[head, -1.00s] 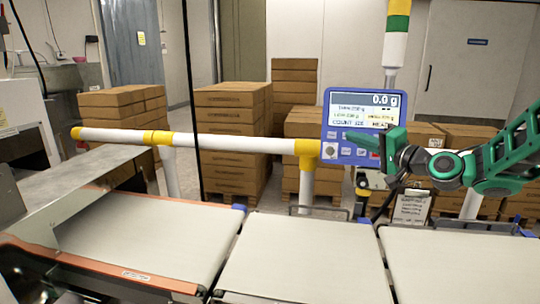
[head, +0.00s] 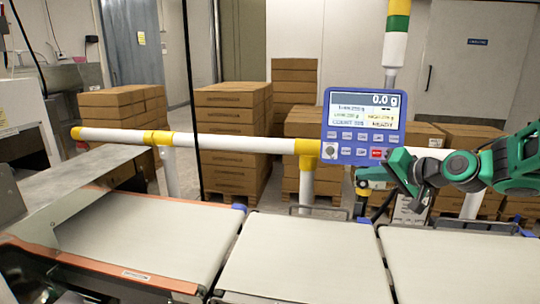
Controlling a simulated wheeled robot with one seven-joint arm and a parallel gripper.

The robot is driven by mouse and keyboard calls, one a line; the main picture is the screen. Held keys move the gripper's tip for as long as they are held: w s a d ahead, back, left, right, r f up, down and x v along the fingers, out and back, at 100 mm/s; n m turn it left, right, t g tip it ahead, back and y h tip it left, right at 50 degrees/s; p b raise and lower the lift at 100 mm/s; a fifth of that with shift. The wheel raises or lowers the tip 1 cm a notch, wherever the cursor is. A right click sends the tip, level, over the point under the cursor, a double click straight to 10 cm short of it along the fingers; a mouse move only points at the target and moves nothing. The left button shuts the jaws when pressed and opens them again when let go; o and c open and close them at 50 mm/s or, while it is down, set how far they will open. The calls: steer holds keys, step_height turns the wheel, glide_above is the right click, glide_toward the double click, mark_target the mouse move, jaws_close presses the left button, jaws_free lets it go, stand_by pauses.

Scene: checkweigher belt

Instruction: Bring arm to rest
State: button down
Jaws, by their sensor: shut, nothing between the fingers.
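My gripper (head: 398,172) is in the right part of the head view, at the end of my green and dark arm (head: 480,170). It is shut and holds nothing. It hangs just below and right of the blue control panel (head: 362,126), whose display reads 0.0 g. The panel's buttons are uncovered. In this view the gripper overlaps the panel's lower right corner; I cannot tell whether they touch.
A white rail (head: 230,143) with yellow joints runs left from the panel. Pale conveyor belts (head: 300,262) lie below, empty. Stacked cartons (head: 232,130) stand behind. A signal tower (head: 397,40) rises above the panel. A metal chute (head: 75,185) is at left.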

steer(key=s+d+f+g+h, duration=0.3)
steer(key=s+d+f, duration=0.2)
steer(key=s, duration=0.4)
steer(key=s+d+f+g+h, duration=0.25)
steer(key=s+d+f, duration=0.25)
steer(key=s, duration=0.5)
steer(key=s+d+f+g, duration=0.1)
steer(key=s+d+g, duration=0.1)
steer(key=s, duration=0.8)
steer(key=s+d+f+m+g, duration=0.1)
steer(key=s+g, duration=0.3)
steer(key=s, duration=0.6)
steer(key=shift+d+m+h, duration=0.3)
steer(key=shift+d+h, duration=0.05)
steer(key=shift+d, duration=0.15)
steer(key=shift+w+f, duration=0.25)
steer(key=shift+w, duration=0.4)
steer(key=shift+s+d, duration=0.1)
steer(key=shift+d, duration=0.05)
